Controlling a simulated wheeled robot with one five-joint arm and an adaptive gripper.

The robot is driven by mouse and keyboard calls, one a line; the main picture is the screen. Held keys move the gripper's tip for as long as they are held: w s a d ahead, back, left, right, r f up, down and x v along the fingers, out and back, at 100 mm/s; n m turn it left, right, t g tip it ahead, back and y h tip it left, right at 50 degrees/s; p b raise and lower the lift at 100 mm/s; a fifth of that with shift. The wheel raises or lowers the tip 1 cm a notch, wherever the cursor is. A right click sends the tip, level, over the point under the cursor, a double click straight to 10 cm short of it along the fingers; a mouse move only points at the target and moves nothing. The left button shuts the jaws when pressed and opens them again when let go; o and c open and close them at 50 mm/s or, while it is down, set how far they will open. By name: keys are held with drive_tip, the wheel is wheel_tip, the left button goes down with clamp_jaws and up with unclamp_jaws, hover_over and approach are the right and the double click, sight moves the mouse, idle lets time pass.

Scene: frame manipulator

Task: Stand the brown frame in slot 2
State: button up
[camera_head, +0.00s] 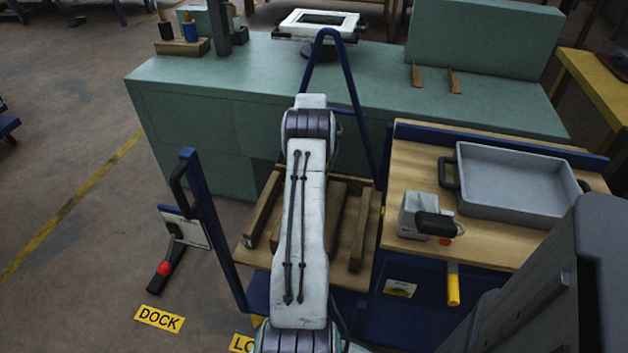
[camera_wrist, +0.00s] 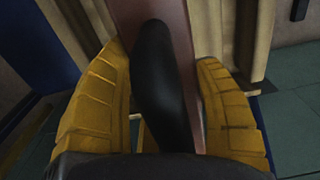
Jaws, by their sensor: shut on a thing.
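In the wrist view the brown frame (camera_wrist: 184,22) shows as a reddish-brown strip between the two yellow fingers of my gripper (camera_wrist: 160,58). The fingers are shut on it. A dark rounded piece lies in front of the strip and covers its middle. Pale wooden bars (camera_wrist: 229,45) stand close beside it on the right. In the head view a wooden rack (camera_head: 360,230) with upright bars sits on a blue cart. My arm covers its middle, so the gripper and the frame are hidden there. I cannot tell which slot is slot 2, or whether the frame is in a slot.
A blue upright with a handle (camera_head: 188,185) stands left of the rack. At right, a wooden top carries a grey tray (camera_head: 515,185) and a small white device (camera_head: 415,213). Behind is a green bench (camera_head: 230,80) with a white frame (camera_head: 318,24) on a stand.

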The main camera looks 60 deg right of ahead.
drive_tip(key=o, duration=1.3)
drive_tip(key=shift+c, duration=0.2)
